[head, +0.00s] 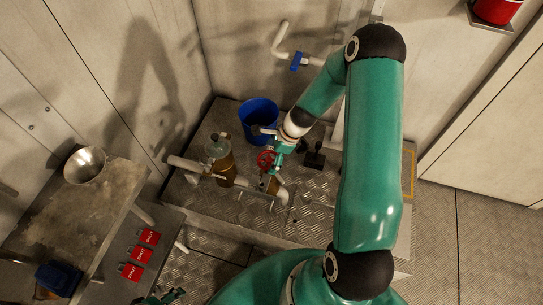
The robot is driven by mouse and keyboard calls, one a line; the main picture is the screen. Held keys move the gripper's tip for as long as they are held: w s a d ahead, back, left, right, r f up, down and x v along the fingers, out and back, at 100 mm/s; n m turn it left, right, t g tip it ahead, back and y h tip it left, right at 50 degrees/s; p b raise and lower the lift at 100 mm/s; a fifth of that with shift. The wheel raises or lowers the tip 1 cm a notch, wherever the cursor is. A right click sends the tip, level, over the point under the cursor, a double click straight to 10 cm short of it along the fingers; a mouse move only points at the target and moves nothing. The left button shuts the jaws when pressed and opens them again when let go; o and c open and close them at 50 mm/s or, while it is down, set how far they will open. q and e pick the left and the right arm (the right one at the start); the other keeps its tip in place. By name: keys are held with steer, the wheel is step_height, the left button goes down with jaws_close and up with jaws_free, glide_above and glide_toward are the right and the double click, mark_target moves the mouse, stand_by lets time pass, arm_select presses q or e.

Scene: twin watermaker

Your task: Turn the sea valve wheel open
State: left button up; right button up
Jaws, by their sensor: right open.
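The red sea valve wheel (266,161) sits on the pale pipework above the metal plinth, at the middle of the head view. My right gripper (275,163) is open at the wheel's right side, with its fingers pointing down. I cannot tell whether the fingers touch the wheel's rim. The gripper covers part of the wheel's right edge. A small part of what looks like my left gripper (166,297) shows at the bottom edge, away from the valve; its fingers are not clear.
A brownish strainer cylinder (219,161) stands left of the wheel, and a blue bucket (258,118) stands behind it. A workbench (75,220) with a metal bowl (85,164) is at the left. Red labels marked SHUT (140,254) lie on a lower surface. Open floor lies at the right.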

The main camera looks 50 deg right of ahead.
steer(key=c, duration=1.6)
steer(key=shift+d, duration=0.1)
